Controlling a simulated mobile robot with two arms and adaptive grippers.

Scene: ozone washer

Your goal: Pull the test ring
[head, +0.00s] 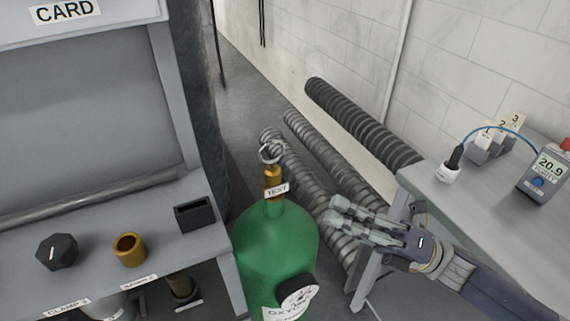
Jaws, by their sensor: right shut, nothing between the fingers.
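The test ring (271,152) is a silver metal ring at the top of a brass valve (272,178) with a white TEST label. The valve sits on a green oxygen cylinder (277,240) that stands upright between two benches. My right gripper (338,211) is shut and empty, to the right of the cylinder and lower in the picture than the ring. It points left and is apart from the ring and the valve. My left gripper is out of view.
Ribbed hoses (360,125) lean behind the cylinder. The left bench (85,253) carries a black knob (57,251), a brass cup (130,249) and a black box (195,213). The right table (480,195) holds a meter (543,175) reading 20.9, a white-capped sensor (448,172) and numbered blocks.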

